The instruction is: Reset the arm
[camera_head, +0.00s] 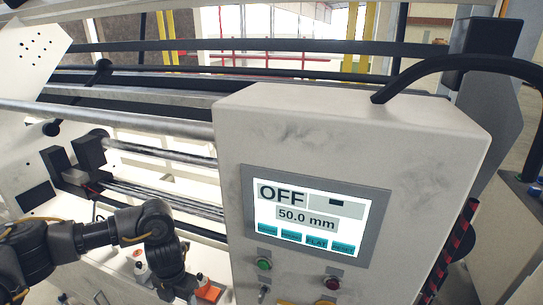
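My dark left arm (110,232) comes in from the lower left. It bends at a joint (157,222) and hangs down to the bottom edge of the picture. Its gripper fingers do not show, as the arm is cut off there.
The box carries a screen (310,215) reading "OFF" and "50.0 mm", a green button (264,264) and a red button (332,283). Metal rollers (165,190) run behind the arm.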

